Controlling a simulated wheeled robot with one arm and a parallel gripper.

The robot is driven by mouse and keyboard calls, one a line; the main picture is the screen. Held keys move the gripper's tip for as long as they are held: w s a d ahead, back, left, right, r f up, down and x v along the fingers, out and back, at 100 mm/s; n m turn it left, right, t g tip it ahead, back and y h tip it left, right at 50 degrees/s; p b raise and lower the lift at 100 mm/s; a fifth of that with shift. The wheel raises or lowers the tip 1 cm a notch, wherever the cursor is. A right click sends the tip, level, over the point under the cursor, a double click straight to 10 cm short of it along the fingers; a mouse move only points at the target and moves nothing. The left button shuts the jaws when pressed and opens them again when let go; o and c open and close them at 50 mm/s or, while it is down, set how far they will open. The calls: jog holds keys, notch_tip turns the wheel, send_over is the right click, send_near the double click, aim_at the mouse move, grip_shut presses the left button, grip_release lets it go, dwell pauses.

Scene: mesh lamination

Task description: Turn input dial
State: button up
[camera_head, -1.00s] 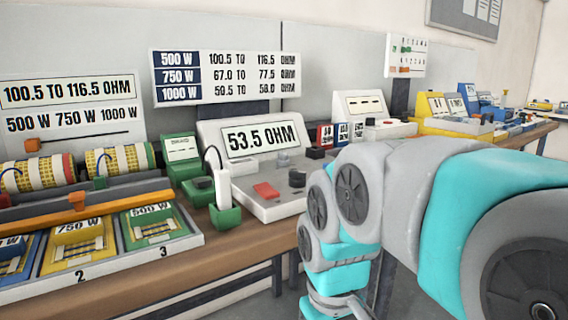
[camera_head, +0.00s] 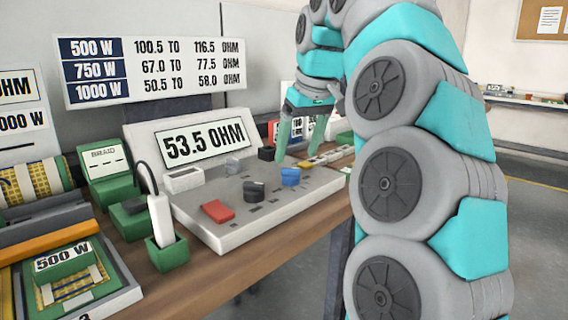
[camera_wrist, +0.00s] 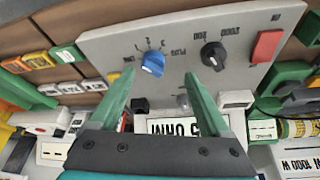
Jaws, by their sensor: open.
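The meter (camera_head: 240,220) has a sloped display reading 53.5 OHM. On its panel are a blue dial (camera_head: 290,176), a black dial (camera_head: 254,190) and a small grey knob (camera_head: 232,166). In the wrist view the blue dial (camera_wrist: 153,63) has 1, 2, 3 and PLUG around it; the black dial (camera_wrist: 213,55) has 200 and 2000. My gripper (camera_head: 299,155) is open and empty over the panel's right side. In the wrist view the blue dial lies between my open fingertips (camera_wrist: 158,75). I cannot tell whether they touch it.
A red button (camera_head: 217,211) sits on the panel's front left. A green holder (camera_head: 170,252) with a white handheld probe (camera_head: 161,218) stands left of the meter. A green BRAID box (camera_head: 105,172) stands behind it. Small coloured blocks (camera_wrist: 40,60) lie beside the meter.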

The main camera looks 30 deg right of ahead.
aim_at(293, 169)
jog(key=shift+w+d+r+x, duration=0.1)
jog(key=shift+w+d+x, duration=0.1)
jog(key=shift+x, duration=1.05)
jog(key=shift+w+d+r+x, duration=0.1)
jog(key=shift+w+d+x, duration=0.1)
jog(key=shift+x, duration=1)
jog(key=shift+w+d+r+x, duration=0.1)
jog(key=shift+w+d+x, duration=0.1)
jog(key=shift+x, duration=1.05)
grip_shut()
jog(key=shift+f, duration=0.1)
